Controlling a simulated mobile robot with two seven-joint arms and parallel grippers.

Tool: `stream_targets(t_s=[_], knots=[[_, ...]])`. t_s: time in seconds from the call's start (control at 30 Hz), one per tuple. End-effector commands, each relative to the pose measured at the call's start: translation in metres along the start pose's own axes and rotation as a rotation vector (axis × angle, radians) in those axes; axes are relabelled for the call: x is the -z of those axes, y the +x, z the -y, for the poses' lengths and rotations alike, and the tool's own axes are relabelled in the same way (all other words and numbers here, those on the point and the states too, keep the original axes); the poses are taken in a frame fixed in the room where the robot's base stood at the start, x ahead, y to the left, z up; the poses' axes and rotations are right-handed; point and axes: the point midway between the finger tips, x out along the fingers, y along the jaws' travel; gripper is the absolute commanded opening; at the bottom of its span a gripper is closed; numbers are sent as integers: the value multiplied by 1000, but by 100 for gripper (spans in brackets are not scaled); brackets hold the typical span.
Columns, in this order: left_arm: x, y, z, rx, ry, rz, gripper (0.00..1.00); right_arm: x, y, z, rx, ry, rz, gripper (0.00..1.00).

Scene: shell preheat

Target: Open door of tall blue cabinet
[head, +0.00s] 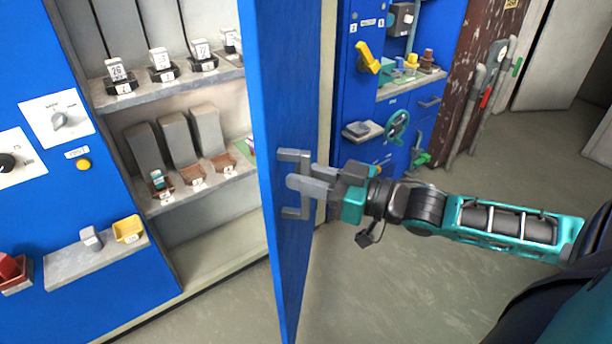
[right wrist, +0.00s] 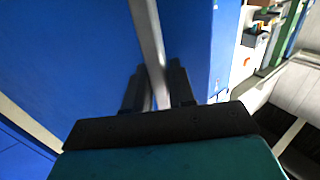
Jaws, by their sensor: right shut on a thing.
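The tall blue cabinet (head: 110,275) stands at the left in the head view with its door (head: 283,95) swung open, seen nearly edge-on. A grey bar handle (head: 293,213) sits on the door's face. My right gripper (head: 305,184) is at the handle, its fingers around the bar. In the right wrist view the fingers (right wrist: 160,88) are shut on the pale handle bar (right wrist: 148,35), with the blue door (right wrist: 75,50) behind. My left gripper is not in view.
Inside the cabinet are shelves (head: 170,88) with small labelled items and grey holders. A second blue panel (head: 440,45) with a teal handwheel (head: 397,126) stands behind the door. The floor (head: 480,290) at the lower right is clear around my arm.

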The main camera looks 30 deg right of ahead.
Motion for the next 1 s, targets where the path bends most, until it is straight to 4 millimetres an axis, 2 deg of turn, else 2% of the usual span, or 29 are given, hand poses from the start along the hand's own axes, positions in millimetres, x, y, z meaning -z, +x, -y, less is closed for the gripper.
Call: stream_targets(t_s=[0.03,0.07,0.23,0.67,0.83,1.0], knots=[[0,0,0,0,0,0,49,0,0,0,0,0,0,0],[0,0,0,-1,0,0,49,0,0,0,0,0,0,26],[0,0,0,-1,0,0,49,0,0,0,0,0,0,42],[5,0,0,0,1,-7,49,4,0,0,0,-1,-1,43],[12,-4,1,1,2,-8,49,28,0,1,1,-2,0,43],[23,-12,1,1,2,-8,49,70,0,1,2,-3,1,43]])
